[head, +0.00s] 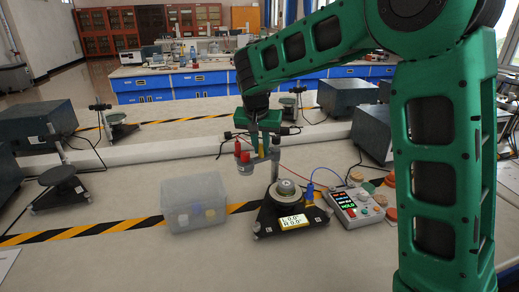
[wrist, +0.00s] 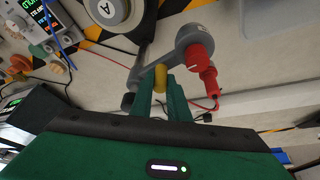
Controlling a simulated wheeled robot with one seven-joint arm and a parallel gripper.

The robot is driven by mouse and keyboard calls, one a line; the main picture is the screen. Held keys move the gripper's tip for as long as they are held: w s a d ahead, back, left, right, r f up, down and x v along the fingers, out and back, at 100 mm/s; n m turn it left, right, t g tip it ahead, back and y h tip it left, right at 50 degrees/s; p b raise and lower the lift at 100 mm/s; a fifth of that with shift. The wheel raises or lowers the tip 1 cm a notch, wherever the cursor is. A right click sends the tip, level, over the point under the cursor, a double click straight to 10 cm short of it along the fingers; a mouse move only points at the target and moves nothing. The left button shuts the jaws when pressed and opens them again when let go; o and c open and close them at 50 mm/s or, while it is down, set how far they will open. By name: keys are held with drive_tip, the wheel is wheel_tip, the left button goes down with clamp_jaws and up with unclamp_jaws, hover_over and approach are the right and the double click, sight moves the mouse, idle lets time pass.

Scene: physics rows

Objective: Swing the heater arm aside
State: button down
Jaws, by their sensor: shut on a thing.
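The heater arm (wrist: 160,62) is a grey bar in the wrist view, with a round grey head and red fittings (wrist: 200,62). In the head view its head (head: 246,169) hangs left of the round disc (head: 287,188) on the black stand, not over it. The disc, marked "A", also shows in the wrist view (wrist: 108,10), apart from the heater head. My gripper (wrist: 163,86), also visible in the head view (head: 263,152), is shut on a yellow handle (wrist: 160,76) of the heater arm. My fingers hide part of the arm in the head view.
A translucent bin (head: 194,205) stands left of the stand. A control box (head: 358,207) with a lit display stands to its right, joined by cables, with several small discs beside it. A dark box (head: 372,134) stands behind. Striped tape crosses the bench.

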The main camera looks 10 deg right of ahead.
drive_tip(key=shift+w+a+r+m, duration=0.1)
drive_tip(key=shift+w+r+m, duration=0.1)
drive_tip(key=shift+m, duration=0.1)
idle(0.4)
drive_tip(key=c, duration=1.7)
unclamp_jaws()
drive_tip(key=shift+f, duration=0.1)
drive_tip(key=v, duration=1)
drive_tip(key=shift+s+a+r, duration=0.1)
drive_tip(key=shift+a+r, duration=0.05)
drive_tip(key=shift+r, duration=0.1)
